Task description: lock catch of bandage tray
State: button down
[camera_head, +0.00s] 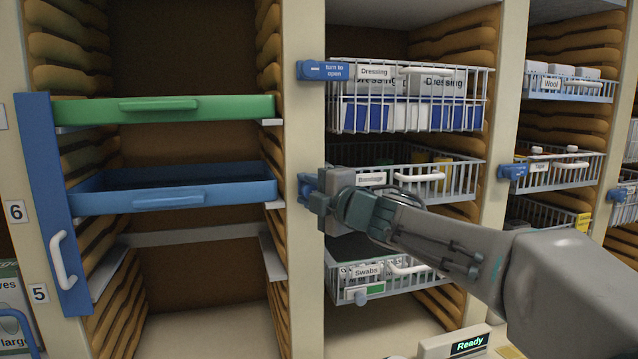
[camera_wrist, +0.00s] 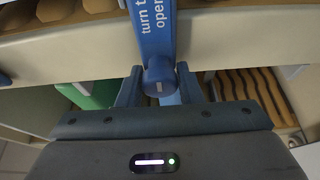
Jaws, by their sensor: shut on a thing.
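The bandage tray (camera_head: 462,178) is a grey wire basket in the middle column, with a white handle and a label partly hidden by my arm. Its blue catch (camera_head: 306,181) sits on the pale post at the tray's left end, mostly hidden behind my gripper in the head view. In the wrist view the catch (camera_wrist: 155,30) shows "turn t... open" lettering and a round blue knob. My gripper (camera_head: 316,198) is at the catch. In the wrist view its fingers (camera_wrist: 158,84) stand on both sides of the knob, shut on it. The catch lies across the post there.
Above is the Dressing basket (camera_head: 410,112) with its blue catch (camera_head: 322,71). Below is the Swabs basket (camera_head: 385,277). Left are a green tray (camera_head: 165,108) and a blue tray (camera_head: 172,196). The Wool basket (camera_head: 570,88) is to the right. A "Ready" display (camera_head: 468,344) stands below.

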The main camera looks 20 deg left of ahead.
dwell(0.5)
jog(key=c, duration=1.1)
grip_release()
jog(key=b+v, duration=0.2)
jog(key=v, duration=1.1)
jog(key=shift+s+d, duration=0.25)
jog(key=shift+d, duration=0.1)
